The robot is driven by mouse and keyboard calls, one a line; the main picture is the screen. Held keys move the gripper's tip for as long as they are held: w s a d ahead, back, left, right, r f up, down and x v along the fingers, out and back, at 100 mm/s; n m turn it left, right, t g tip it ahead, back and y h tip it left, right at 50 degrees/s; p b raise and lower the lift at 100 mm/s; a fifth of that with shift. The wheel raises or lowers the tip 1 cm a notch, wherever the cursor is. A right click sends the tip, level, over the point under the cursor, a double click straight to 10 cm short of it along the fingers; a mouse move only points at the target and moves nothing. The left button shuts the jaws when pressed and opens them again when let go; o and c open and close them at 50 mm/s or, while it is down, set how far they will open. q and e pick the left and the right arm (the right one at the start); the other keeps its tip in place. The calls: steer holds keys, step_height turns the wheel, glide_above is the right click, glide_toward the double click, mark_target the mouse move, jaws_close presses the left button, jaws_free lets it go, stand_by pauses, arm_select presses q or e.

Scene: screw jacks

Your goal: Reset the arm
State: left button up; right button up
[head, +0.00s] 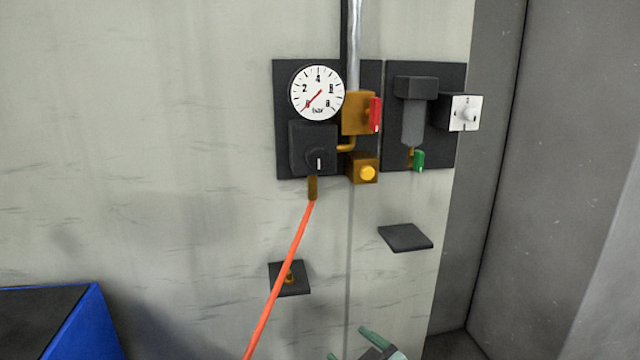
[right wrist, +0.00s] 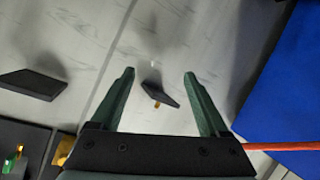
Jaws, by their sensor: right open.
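My right gripper (head: 346,343) shows at the bottom edge of the head view, with only its green fingers and part of its dark body in the picture. In the right wrist view the two green fingers (right wrist: 159,73) stand wide apart with nothing held between them. A small dark plate with a brass stub (right wrist: 158,94) appears between the fingers, against the wall behind. The same plate (head: 290,278) is low on the wall in the head view, up and left of the gripper. My left gripper is in neither view.
A gauge (head: 317,92), a red-handled valve (head: 375,115) and a dial box (head: 465,113) are on wall panels. An orange hose (head: 283,270) slants down across the wall plate. A dark shelf plate (head: 405,238) juts out right. A blue box (head: 95,320) stands lower left.

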steer(key=s+d+f+m+g+h+p, duration=0.1)
steer(key=s+d+f, duration=0.4)
steer(key=s+f, duration=0.6)
steer(key=s+d+f+m+g+h+p, duration=0.2)
steer(key=s+d+f+m, duration=0.4)
steer(key=s+f, duration=0.5)
steer(key=s+p, duration=0.1)
steer(key=s, duration=0.1)
steer(key=shift+s, duration=0.4)
